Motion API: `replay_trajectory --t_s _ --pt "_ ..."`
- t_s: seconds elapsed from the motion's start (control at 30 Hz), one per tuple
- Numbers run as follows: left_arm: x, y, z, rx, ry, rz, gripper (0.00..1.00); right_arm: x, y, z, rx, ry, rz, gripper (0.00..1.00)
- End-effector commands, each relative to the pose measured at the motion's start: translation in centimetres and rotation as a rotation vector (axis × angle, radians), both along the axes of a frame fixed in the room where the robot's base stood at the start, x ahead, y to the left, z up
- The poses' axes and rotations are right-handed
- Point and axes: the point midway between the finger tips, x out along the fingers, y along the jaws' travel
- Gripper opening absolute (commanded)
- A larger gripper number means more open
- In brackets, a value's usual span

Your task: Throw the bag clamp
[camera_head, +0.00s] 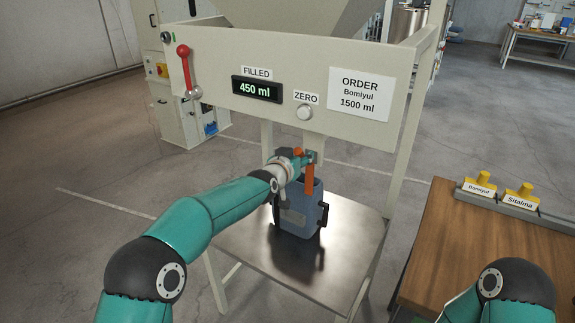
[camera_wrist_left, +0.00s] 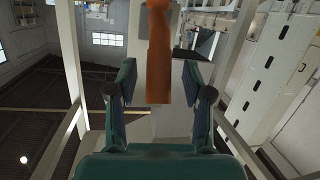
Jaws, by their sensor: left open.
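An orange lever (camera_head: 309,183), which looks like the bag clamp's handle, hangs down below the front panel, just above a blue-grey container. In the left wrist view the orange lever (camera_wrist_left: 159,55) runs down between my left fingers. My left gripper (camera_head: 303,162) is at the lever's upper part in the head view. In the wrist view my left gripper (camera_wrist_left: 157,92) is open, its fingers on either side of the lever with gaps showing. My right arm shows at the lower right, but its gripper is out of view.
The blue-grey container (camera_head: 298,214) stands on a metal table (camera_head: 345,247) under the panel (camera_head: 330,60). The panel bears a red lever (camera_head: 183,68), a display (camera_head: 256,89) reading 450 ml and a ZERO knob (camera_head: 304,112). A wooden bench (camera_head: 455,235) with yellow-handled stamps is at right.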

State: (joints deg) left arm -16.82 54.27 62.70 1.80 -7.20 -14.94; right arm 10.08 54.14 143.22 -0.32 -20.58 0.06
Motion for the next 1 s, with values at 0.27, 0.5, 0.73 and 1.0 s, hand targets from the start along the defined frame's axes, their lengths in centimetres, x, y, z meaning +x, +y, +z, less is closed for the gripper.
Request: replay_trajectory --t_s 0.27,0.5,0.73,1.0 --pt "-3.3 1.4 0.9 -0.001 0.0 0.0 0.51 0.0 0.0 0.0 0.0 0.0 0.0 0.43" --pt "-7.0 2.9 1.8 -0.001 -0.001 0.0 0.51 0.0 0.0 0.0 0.0 0.0 0.0 0.43" --pt "-9.4 3.9 2.3 0.0 -0.001 0.0 0.51 0.0 0.0 0.0 0.0 0.0 0.0 0.43" --pt "-10.0 4.2 2.4 0.0 -0.002 0.001 0.51 0.0 0.0 0.0 0.0 0.0 0.0 0.43"
